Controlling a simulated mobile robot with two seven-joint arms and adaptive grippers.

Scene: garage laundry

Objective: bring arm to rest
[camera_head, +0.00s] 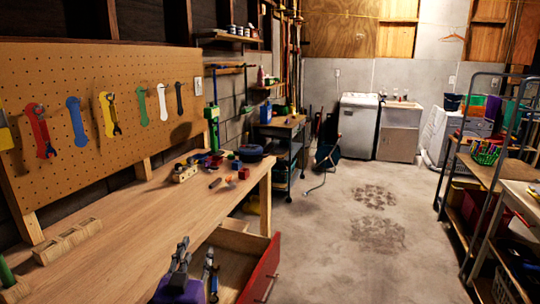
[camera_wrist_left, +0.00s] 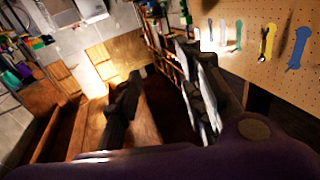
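My left gripper (camera_head: 181,250), with its purple wrist body (camera_head: 178,290), is at the bottom of the head view, beside the front edge of the workbench (camera_head: 120,240) and left of an open drawer (camera_head: 238,268). In the left wrist view, its two fingers (camera_wrist_left: 158,65) stand apart with nothing visible between them. The gripper looks open and empty. My right gripper is in neither view.
The drawer with a red front (camera_head: 262,268) juts out, with tools (camera_head: 209,268) inside. A pegboard (camera_head: 85,105) with several wrenches stands behind the bench. Small parts (camera_head: 186,172) lie at its far end. The concrete floor (camera_head: 340,265) is clear; shelves (camera_head: 478,175) stand right.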

